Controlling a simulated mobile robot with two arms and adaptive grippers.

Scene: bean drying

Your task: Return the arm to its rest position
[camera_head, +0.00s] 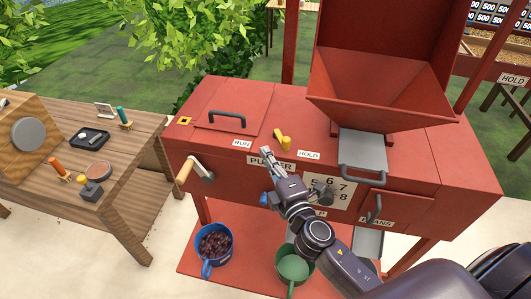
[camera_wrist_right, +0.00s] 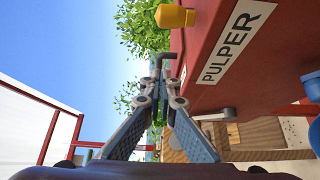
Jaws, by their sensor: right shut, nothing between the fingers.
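My right gripper (camera_head: 267,154) is in front of the red pulper machine (camera_head: 240,175), by its PULPER label (camera_head: 262,161). The fingers are shut and empty, pointing up and left in the head view. In the wrist view the shut fingertips (camera_wrist_right: 161,62) show beside the machine's front face (camera_wrist_right: 205,45). My right arm (camera_head: 320,232) reaches in from the lower right and covers part of the machine's front. My left gripper is out of view.
A yellow-knobbed lever (camera_head: 286,143) stands between the RUN and HOLD labels. A crank with a wooden handle (camera_head: 185,171) sticks out at the left. A blue cup (camera_head: 207,264) of dark red cherries and a green cup (camera_head: 293,269) stand below. A wooden table (camera_head: 130,185) is left.

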